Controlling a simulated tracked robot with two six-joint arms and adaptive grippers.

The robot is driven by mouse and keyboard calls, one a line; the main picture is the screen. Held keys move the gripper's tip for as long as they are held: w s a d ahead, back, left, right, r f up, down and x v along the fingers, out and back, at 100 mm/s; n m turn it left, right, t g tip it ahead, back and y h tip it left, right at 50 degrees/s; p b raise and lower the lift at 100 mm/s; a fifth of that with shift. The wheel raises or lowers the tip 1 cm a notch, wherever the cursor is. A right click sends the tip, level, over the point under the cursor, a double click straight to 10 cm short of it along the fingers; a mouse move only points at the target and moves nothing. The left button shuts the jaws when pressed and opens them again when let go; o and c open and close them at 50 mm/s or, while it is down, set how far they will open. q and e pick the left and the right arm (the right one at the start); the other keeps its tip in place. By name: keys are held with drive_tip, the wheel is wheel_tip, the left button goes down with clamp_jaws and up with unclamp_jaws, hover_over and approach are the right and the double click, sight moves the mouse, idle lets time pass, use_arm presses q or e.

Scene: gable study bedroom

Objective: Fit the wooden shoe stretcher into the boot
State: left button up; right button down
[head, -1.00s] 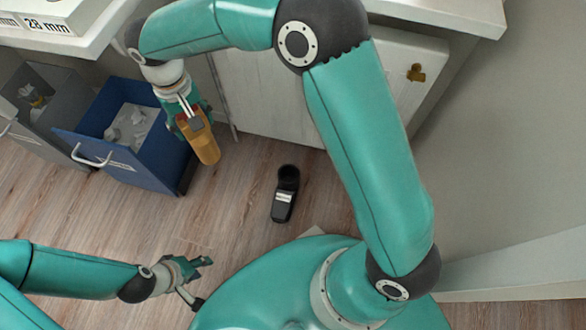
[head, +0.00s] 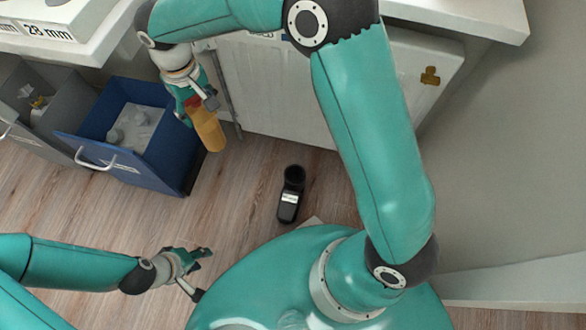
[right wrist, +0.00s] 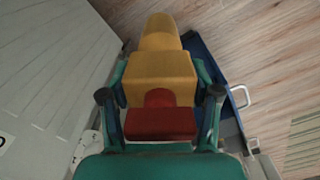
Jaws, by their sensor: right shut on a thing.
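The wooden shoe stretcher (head: 209,132) is yellow-brown with a red part at its gripped end. My right gripper (head: 194,104) is shut on it and holds it in the air, its free end pointing down, near the blue bin. In the right wrist view the stretcher (right wrist: 163,66) lies between the two fingers (right wrist: 160,103).
A blue bin (head: 150,165) with crumpled paper stands open left of the stretcher, beside a grey bin (head: 50,130). A white cabinet (head: 275,90) is behind. The wooden floor around the boot is clear.

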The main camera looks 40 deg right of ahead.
drive_tip(key=n, duration=0.4)
drive_tip(key=shift+w+f, duration=0.2)
drive_tip(key=shift+w, duration=0.2)
drive_tip(key=n, duration=0.3)
drive_tip(key=f+n, duration=0.1)
drive_tip(key=n, duration=0.1)
drive_tip(key=shift+w+d, duration=0.15)
drive_tip(key=shift+w, duration=0.2)
drive_tip(key=s+d+f+n+b, duration=0.2)
drive_tip(key=s+d+f+n, duration=0.3)
drive_tip(key=d+f+n, duration=0.6)
drive_tip(key=s+d+f+n+b, duration=0.2)
drive_tip(key=s+d+f+n, duration=0.2)
drive_tip(key=d+f+n, duration=0.7)
wheel_tip(320, 180, down, 21)
drive_tip(key=a+n+b, duration=0.2)
drive_tip(key=b, duration=0.8)
drive_tip(key=shift+s+f+b, duration=0.1)
drive_tip(key=shift+f+b, duration=0.05)
drive_tip(key=shift+b, duration=0.15)
